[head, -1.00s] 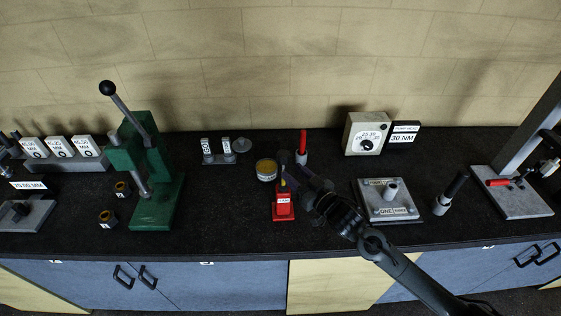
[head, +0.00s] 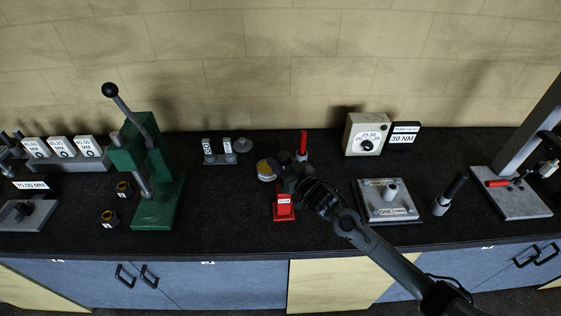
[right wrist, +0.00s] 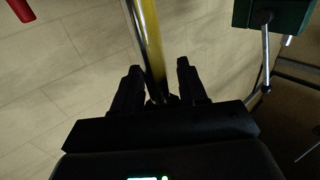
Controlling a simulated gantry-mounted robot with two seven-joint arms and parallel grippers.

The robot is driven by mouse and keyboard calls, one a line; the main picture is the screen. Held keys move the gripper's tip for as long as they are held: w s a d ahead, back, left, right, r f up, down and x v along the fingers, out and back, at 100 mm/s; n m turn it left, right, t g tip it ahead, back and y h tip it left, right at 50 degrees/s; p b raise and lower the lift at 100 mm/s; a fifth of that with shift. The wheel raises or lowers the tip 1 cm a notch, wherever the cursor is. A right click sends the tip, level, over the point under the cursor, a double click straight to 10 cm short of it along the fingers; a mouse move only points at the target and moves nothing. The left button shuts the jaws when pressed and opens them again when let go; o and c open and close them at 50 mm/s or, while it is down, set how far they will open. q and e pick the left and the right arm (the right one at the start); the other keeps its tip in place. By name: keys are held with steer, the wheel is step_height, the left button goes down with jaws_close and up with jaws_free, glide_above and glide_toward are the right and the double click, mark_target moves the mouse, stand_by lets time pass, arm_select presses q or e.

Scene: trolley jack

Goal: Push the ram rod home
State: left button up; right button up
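A small red jack body (head: 284,205) with a white label stands at the middle of the bench. My right gripper (head: 290,178) is right above and behind it, hiding its upper part in the head view. In the right wrist view a shiny silver rod with a yellow side (right wrist: 148,40) runs down between my two black fingers (right wrist: 158,72). The fingers are apart, with gaps visible beside the rod, and do not look closed on it. The rod's lower end is hidden by the gripper. My left gripper is not in view.
A round yellow-topped tin (head: 265,170) and an upright red-handled tool (head: 303,145) stand close to my right gripper. A green press (head: 155,185) is to the left. A grey plate fixture (head: 388,208) is to the right. The bench front (head: 235,235) is clear.

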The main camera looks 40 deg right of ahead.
jaws_close()
step_height(320, 180, down, 5)
steer(key=shift+w+d+r+b, duration=0.1)
steer(key=shift+b, duration=1.05)
steer(key=shift+f, duration=0.2)
steer(key=shift+r, duration=0.15)
steer(key=shift+o, duration=0.2)
jaws_free()
steer(key=shift+r, duration=0.1)
steer(key=shift+o, duration=0.3)
